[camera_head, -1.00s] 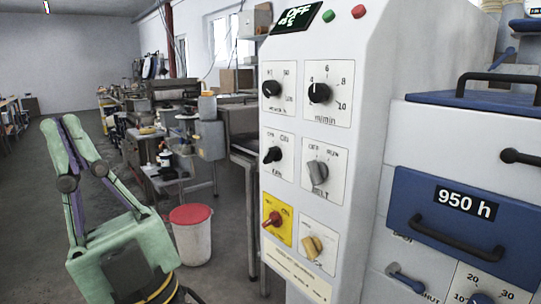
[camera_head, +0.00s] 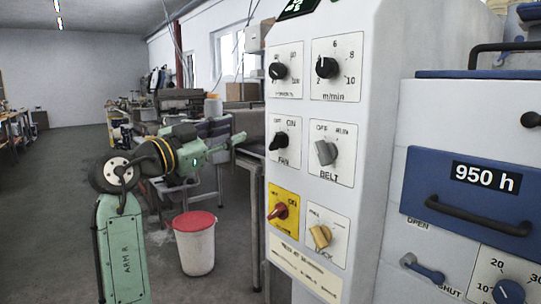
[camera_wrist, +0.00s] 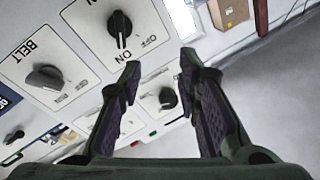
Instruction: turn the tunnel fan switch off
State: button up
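The tunnel fan switch (camera_head: 281,140) is a black knob above the label "FAN" on the white control panel (camera_head: 380,110). In the wrist view the fan knob (camera_wrist: 118,28) is at the top, with "ON" and "OFF" printed beside it. Its white mark appears to point towards "ON". My gripper (camera_head: 236,139) is left of the panel in the head view, roughly level with the fan knob and apart from it. In the wrist view my gripper (camera_wrist: 160,63) is open, with nothing between its fingers, and the fan knob lies beyond the left fingertip.
The grey BELT knob (camera_head: 326,152) is right of the fan knob. A red switch on a yellow plate (camera_head: 283,208) and a yellow knob (camera_head: 320,236) are below; black dials (camera_head: 278,71) are above. A red-lidded bin (camera_head: 195,245) stands on the floor under my arm.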

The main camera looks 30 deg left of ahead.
aim_at(273, 140)
jog(key=w+d+m+h, duration=0.1)
jog(key=w, duration=0.2)
jog(key=w+d+f+g+h+p, duration=0.1)
jog(key=w+d, duration=0.1)
jog(key=w, duration=0.1)
jog(key=w+d+f+m+g+h, duration=0.1)
jog(key=w+d, duration=0.1)
jog(key=shift+w+d+f+m, duration=0.15)
jog(key=shift+w+f+m, duration=0.15)
jog(key=shift+w, duration=0.1)
grip_shut()
dwell(0.3)
